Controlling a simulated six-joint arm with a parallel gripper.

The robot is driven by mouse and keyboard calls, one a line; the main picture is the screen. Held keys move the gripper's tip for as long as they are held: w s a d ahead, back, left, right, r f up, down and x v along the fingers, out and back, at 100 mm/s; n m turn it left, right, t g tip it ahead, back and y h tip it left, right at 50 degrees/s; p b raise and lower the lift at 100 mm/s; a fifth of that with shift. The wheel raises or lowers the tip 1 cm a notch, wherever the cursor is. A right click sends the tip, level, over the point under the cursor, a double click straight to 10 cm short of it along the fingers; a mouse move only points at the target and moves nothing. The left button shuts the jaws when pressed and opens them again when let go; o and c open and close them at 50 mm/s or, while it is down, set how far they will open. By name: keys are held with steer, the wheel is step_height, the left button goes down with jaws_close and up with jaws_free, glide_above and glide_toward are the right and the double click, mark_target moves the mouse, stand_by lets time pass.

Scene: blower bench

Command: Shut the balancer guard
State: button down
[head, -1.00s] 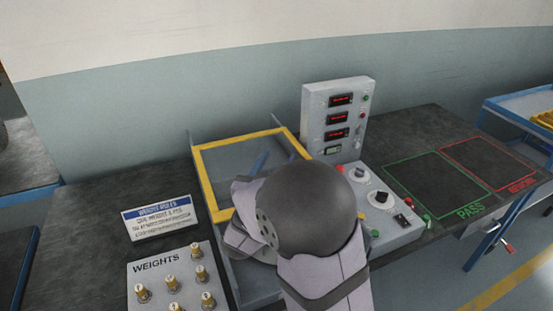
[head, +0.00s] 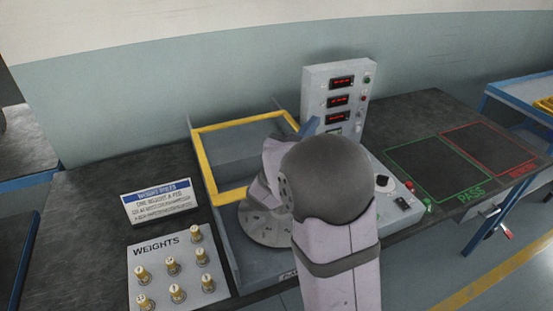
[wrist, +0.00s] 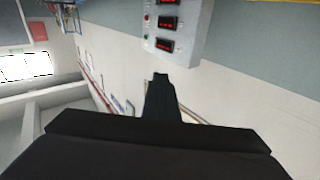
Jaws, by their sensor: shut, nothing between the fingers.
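The balancer guard (head: 204,170) is a yellow-edged frame at the back of the grey balancer housing (head: 222,255) in the head view. It appears to stand raised, with the round grey plate (head: 268,228) in front of it uncovered. My arm hides the guard's right part. In the wrist view my gripper (wrist: 161,78) is shut and empty, its dark fingers pointing towards the display panel. In the head view my wrist hides the fingers. A blue strip (head: 310,127) shows beside my wrist; I cannot tell what it belongs to, or whether my gripper touches the guard.
A display column (head: 312,80) stands behind and right of my wrist, with a knob panel (head: 402,190) before it. A weights board (head: 150,262) and a rules sign (head: 158,202) are at the left. The green PASS area (head: 440,170) and red area (head: 490,148) are empty.

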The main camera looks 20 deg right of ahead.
steer(key=w+r+n+t+y, duration=0.2)
steer(key=w+r+t+y, duration=0.15)
steer(key=w+r, duration=0.85)
steer(key=w+a+r+n+t+y, duration=0.1)
steer(key=w+a+r+n+y, duration=0.1)
steer(key=w+a+n+y, duration=0.4)
steer(key=s+a+f+m+g+y, duration=0.2)
steer(key=s+a+f+g+y, duration=0.1)
steer(key=s+f+g, duration=1)
steer(key=s+f, duration=0.1)
steer(key=s, duration=0.1)
steer(key=shift+s+m, duration=0.3)
steer(key=shift+s, duration=0.1)
